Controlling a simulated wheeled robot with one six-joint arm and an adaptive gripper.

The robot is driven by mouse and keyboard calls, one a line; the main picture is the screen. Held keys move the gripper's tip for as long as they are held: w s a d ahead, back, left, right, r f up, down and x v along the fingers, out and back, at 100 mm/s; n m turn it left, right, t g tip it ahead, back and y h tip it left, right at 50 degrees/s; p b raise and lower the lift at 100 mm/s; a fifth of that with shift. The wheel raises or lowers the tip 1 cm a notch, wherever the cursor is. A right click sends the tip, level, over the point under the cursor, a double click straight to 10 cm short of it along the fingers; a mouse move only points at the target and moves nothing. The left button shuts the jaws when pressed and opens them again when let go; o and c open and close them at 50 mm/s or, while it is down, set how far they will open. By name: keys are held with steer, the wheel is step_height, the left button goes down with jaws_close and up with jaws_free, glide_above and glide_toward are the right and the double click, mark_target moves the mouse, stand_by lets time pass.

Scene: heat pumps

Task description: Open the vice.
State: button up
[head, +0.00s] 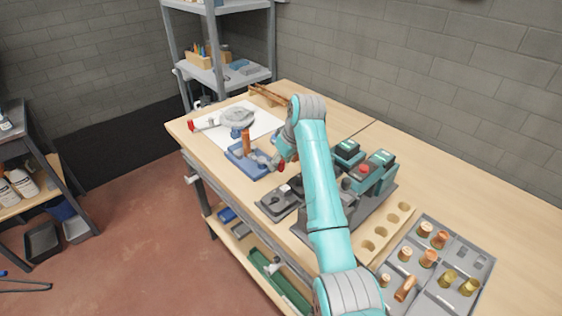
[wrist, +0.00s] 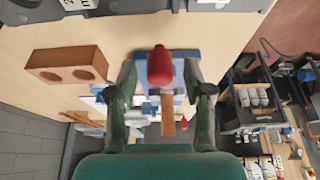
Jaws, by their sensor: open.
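The vice (head: 240,163) is blue and sits on the bench, left of my arm in the head view. An upright copper-coloured piece (head: 246,143) stands at it; whether the jaws press on it I cannot tell. A red knob (head: 281,167) shows at the vice's near right side. My gripper (head: 284,156) is just above this side, partly hidden by my arm. In the wrist view my gripper (wrist: 160,76) is open, with one finger on each side of the red knob (wrist: 160,66). The blue vice (wrist: 183,66) and copper-coloured piece (wrist: 168,114) show behind. Finger contact cannot be told.
A dark grey device (head: 277,203) lies just nearer than the vice. Teal-and-black units (head: 372,172) stand to the right. A wooden block with holes (head: 403,214) and a grey tray of fittings (head: 425,280) are nearer. A white sheet (head: 218,137) lies beyond the vice.

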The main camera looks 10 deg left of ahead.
steer(key=shift+f, duration=0.15)
jaws_close()
steer(key=shift+w, duration=0.15)
